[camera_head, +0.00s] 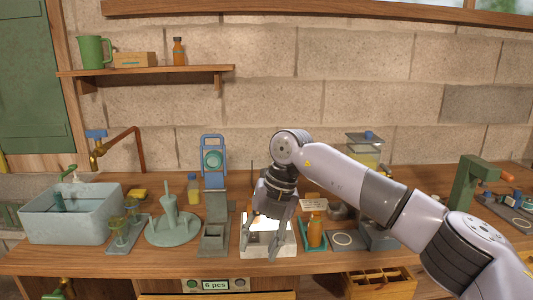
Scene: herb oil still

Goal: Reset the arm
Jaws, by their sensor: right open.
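My right arm reaches in from the right side of the head view. My right gripper (262,240) points down over a white box-like stand (284,249) with a lit top on the workbench. Its fingers are spread apart and I see nothing held between them. An amber bottle (315,231) stands on a small green tray just to the right of the gripper, apart from it. My left gripper does not show.
The wooden bench (120,262) also bears a grey basin (70,220), a green stand with an upright rod (172,228), and a blue-framed device (213,160). A green press (468,185) stands at right. A wall shelf (150,71) holds a green jug (91,52).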

